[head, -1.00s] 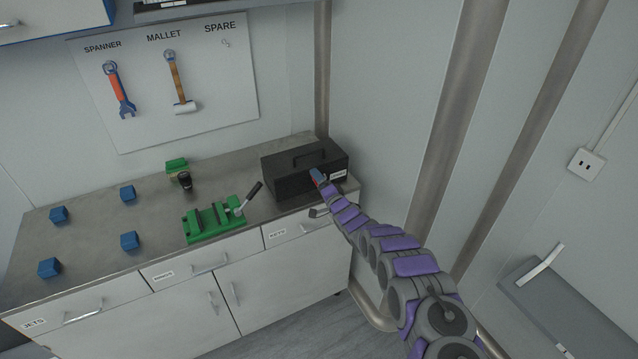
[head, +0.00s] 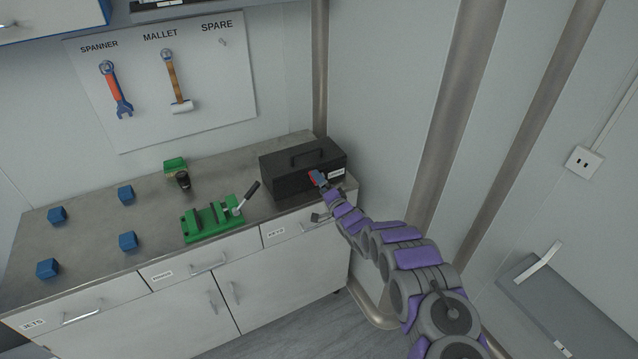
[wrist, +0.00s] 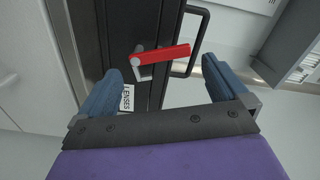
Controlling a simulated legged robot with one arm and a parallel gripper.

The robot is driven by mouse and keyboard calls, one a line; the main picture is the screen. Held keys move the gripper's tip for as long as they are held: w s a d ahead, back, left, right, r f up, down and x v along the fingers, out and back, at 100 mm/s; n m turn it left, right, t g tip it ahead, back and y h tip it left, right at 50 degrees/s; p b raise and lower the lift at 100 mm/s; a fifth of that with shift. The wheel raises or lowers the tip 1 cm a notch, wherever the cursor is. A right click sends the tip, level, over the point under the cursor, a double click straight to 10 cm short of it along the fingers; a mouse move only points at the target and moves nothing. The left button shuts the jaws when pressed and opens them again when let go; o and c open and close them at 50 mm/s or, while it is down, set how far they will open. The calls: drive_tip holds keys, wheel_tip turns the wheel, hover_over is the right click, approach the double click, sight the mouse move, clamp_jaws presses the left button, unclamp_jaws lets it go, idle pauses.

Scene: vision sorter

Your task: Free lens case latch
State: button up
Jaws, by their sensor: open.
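The black lens case (head: 290,173) stands at the right end of the workbench, its lid shut and its handle (head: 307,150) on top. In the wrist view the case (wrist: 118,28) carries a label reading LENSES (wrist: 127,98). A red latch lever (wrist: 165,54) with a pale pivot lies on its front. My gripper (wrist: 160,88) is open, its two blue fingers on either side of the latch in the picture and apart from it. In the head view my gripper (head: 318,179) is at the case's front, and it partly hides the latch.
A green vise (head: 212,222) with a black-handled lever stands left of the case. A dark cylinder (head: 183,181), a green block (head: 175,165) and several blue blocks (head: 128,241) are further left. A spanner and mallet hang behind. A wall is close at right.

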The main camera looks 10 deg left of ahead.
drive_tip(key=p+v, duration=0.1)
drive_tip(key=v, duration=1.3)
drive_tip(key=shift+s+d, duration=0.2)
drive_tip(key=shift+d, duration=0.2)
drive_tip(key=shift+f, duration=0.15)
